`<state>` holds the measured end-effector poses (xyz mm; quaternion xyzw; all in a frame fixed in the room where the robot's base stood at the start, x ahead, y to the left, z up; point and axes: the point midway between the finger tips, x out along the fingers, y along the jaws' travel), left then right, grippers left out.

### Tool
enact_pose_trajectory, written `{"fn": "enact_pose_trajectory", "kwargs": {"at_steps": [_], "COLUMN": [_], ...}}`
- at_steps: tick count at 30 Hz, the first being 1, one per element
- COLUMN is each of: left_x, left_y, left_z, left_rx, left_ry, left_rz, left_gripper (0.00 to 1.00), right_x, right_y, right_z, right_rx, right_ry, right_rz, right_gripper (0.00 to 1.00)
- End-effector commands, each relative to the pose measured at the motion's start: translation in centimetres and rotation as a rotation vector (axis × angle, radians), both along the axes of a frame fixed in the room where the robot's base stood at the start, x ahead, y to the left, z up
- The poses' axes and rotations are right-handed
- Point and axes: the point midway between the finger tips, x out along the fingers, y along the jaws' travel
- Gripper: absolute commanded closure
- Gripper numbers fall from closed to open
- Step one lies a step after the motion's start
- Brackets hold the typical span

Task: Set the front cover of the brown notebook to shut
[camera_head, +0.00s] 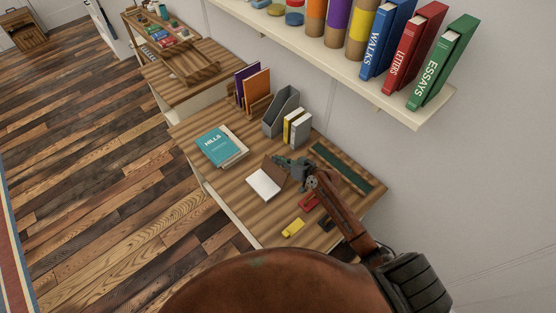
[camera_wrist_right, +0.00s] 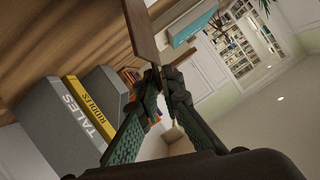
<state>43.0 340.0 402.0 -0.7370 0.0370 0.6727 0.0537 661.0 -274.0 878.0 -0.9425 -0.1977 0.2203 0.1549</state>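The brown notebook lies open on the wooden desk, with its white pages (camera_head: 263,183) facing up. Its brown front cover (camera_head: 274,167) stands raised at the far right side of the pages, by my right gripper. My right gripper (camera_head: 284,161) is low over the desk, at the cover's outer side. In the right wrist view the brown cover (camera_wrist_right: 142,32) rises just beyond the gripper tips (camera_wrist_right: 160,74), which are close together. I cannot tell whether the tips pinch the cover or only lie against it. My left gripper is not in view.
A teal HILLS book (camera_head: 220,143) lies left of the notebook. A grey file holder (camera_head: 281,112) and upright books (camera_head: 297,127) stand behind it. A yellow object (camera_head: 293,228) and a red object (camera_head: 309,202) lie nearer. A shelf (camera_head: 340,62) overhangs the desk's back.

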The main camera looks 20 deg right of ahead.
Motion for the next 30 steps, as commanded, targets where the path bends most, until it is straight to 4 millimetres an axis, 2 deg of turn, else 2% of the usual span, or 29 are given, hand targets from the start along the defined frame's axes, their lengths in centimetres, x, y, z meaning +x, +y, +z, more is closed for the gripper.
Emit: {"fn": "enact_pose_trajectory", "kwargs": {"at_steps": [5,23,30], "left_x": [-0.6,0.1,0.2], "left_y": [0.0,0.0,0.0], "left_z": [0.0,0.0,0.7], "left_rx": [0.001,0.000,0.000], "left_ry": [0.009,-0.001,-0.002], "left_rz": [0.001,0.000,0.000], "left_gripper": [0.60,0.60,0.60], "right_x": [0.0,0.0,0.1], "right_y": [0.0,0.0,1.4], "right_z": [0.0,0.0,0.4], "right_rx": [0.000,-0.001,-0.043], "right_ry": [0.000,0.000,-0.014], "right_rz": [0.000,0.001,0.014], "right_gripper": [1.00,1.00,1.00]}}
